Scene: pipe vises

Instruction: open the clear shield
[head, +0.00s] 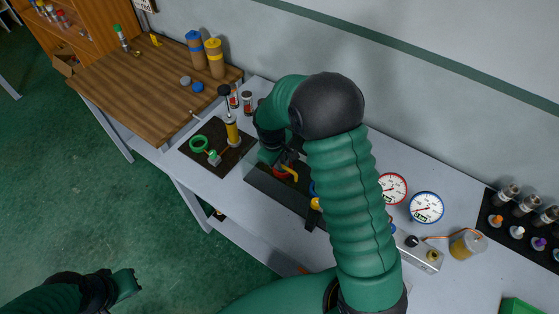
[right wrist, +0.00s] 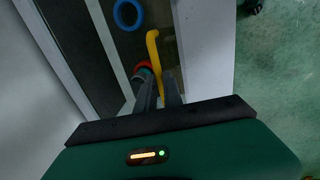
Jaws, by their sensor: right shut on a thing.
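My right gripper (head: 282,165) is over the dark vise tray (head: 270,186), which my right arm partly covers. In the right wrist view, its two dark fingers (right wrist: 162,90) are close together, with the lower end of a yellow bent handle (right wrist: 154,48) between them. The handle also shows in the head view (head: 290,175). A red part (right wrist: 144,66) sits beside the fingers. A faint transparent panel edge, perhaps the clear shield, shows at the tray's left end; its outline is hard to make out. My left gripper (head: 126,284) hangs over the floor, away from the table.
A dark board with a green ring (head: 199,144) and a yellow cylinder (head: 232,131) lies left of the tray. Two round gauges (head: 426,207) and a grey valve block (head: 418,252) stand to the right. A blue ring (right wrist: 128,14) lies in the tray. The wall runs behind.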

